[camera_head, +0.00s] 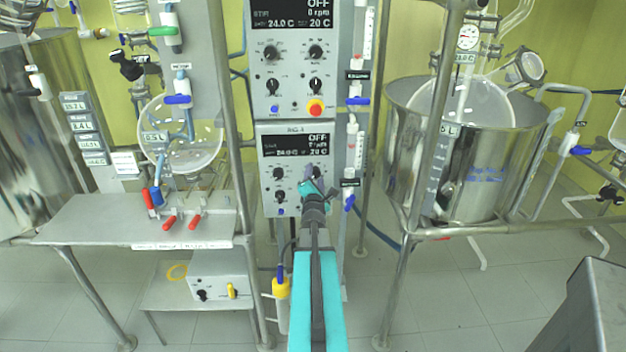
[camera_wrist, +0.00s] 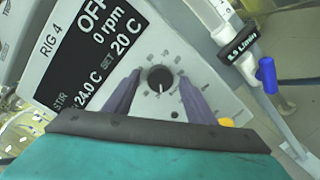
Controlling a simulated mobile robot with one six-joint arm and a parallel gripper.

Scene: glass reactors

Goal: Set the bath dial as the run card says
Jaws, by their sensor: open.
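The lower control panel, labelled RIG 4 (camera_head: 268,185), has a dark display (camera_wrist: 88,62) reading OFF, 0 rpm, 24.0 C and SET 20 C. A round black dial (camera_wrist: 160,78) with a white mark and a ring of printed scale marks sits on the display's 20 C side. Its mark points roughly downward in the wrist view. My gripper (camera_wrist: 159,84) is open, its two purple fingers on either side of this dial; contact cannot be told. In the head view my gripper (camera_head: 311,178) hides much of the panel's right side. A small white card (camera_head: 124,162) hangs at left, its text unreadable.
An upper panel (camera_head: 290,95) with knobs and a red button is above. A valve with a blue handle (camera_wrist: 266,75) stands right of the panel. Metal posts (camera_head: 237,120) flank it. A bench (camera_head: 90,222) with red-handled clamps is left; a steel vessel (camera_head: 400,150) is right.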

